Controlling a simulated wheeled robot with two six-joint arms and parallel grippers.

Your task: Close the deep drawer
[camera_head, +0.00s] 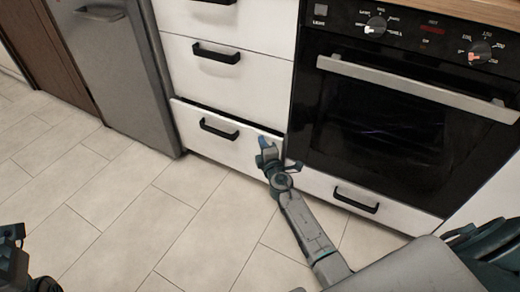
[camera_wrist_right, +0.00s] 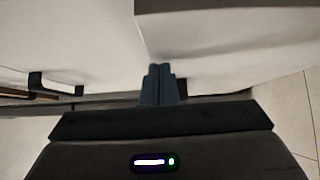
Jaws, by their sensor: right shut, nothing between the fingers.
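The deep drawer (camera_head: 205,138) is the bottom white drawer in the stack left of the oven. Its front stands slightly out from the cabinet, with a dark gap along its top edge. It has a black bar handle (camera_head: 220,128). My right gripper (camera_head: 265,143) is at the right end of this front, near its top corner; I cannot tell whether it touches. In the right wrist view its fingers (camera_wrist_right: 159,84) are shut together and empty, against a pale panel. Part of my left arm's end (camera_head: 12,240) shows at the lower left, away from the drawer; its jaws are unclear.
Other white drawers (camera_head: 205,62) above look closed. The black oven (camera_head: 390,115) stands to the right, with a low drawer (camera_head: 365,203) under it. A grey appliance (camera_head: 110,65) is on the left. The tiled floor (camera_head: 150,210) in front is clear.

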